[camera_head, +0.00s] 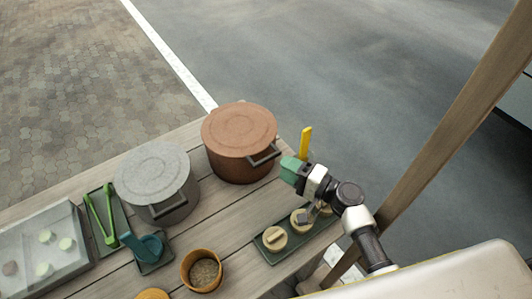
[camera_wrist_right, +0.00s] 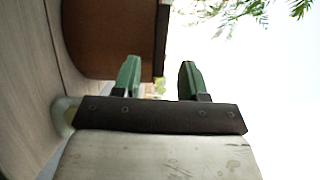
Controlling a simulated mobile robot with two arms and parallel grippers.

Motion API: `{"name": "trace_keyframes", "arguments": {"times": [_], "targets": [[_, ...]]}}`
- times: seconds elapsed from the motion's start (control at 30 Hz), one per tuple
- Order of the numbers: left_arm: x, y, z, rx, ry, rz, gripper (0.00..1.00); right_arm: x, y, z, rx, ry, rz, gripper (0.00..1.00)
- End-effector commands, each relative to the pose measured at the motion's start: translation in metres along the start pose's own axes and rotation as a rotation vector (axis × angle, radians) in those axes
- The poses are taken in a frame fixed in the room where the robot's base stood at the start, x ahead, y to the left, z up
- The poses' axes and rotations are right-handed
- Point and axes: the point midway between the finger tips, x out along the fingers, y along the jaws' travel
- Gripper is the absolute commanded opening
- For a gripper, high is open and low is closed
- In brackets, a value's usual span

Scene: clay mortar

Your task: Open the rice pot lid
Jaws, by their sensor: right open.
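A reddish-brown pot (camera_head: 238,165) with its round lid (camera_head: 240,128) on stands near the table's far edge. Its dark handle (camera_head: 264,156) faces my right gripper. A grey pot (camera_head: 172,205) with its lid (camera_head: 153,168) on stands to its left. I cannot tell which is the rice pot. My right gripper (camera_head: 288,169) is just right of the brown pot's handle, its green fingers apart and empty. In the right wrist view the open fingers (camera_wrist_right: 160,80) point toward the brown pot (camera_wrist_right: 108,40) and its dark handle (camera_wrist_right: 161,38). My left gripper is not in view.
A green tray (camera_head: 268,252) with round wooden-looking pieces lies under my right arm. A brown bowl (camera_head: 201,270), a teal ladle (camera_head: 140,245), green tongs (camera_head: 100,220) and a clear-lidded box (camera_head: 45,250) fill the left and front. A yellow upright piece (camera_head: 306,142) shows behind the gripper.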

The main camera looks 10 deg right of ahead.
Motion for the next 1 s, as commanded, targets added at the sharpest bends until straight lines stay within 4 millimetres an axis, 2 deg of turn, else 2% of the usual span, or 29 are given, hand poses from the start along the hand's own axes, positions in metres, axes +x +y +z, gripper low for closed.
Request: {"name": "trace_keyframes", "arguments": {"times": [0.23, 0.4, 0.77, 1.0], "targets": [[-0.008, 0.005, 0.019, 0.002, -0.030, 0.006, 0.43, 0.041, -0.002, 0.001, -0.002, -0.002, -0.001, 0.43], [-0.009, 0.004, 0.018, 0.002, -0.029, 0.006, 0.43, 0.059, -0.001, 0.001, -0.002, -0.003, 0.000, 0.43], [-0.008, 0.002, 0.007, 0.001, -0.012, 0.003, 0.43, 0.066, 0.000, 0.002, -0.003, -0.003, 0.002, 0.43], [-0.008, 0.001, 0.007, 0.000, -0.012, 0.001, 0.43, 0.065, 0.000, 0.002, -0.003, -0.003, 0.002, 0.07]]}}
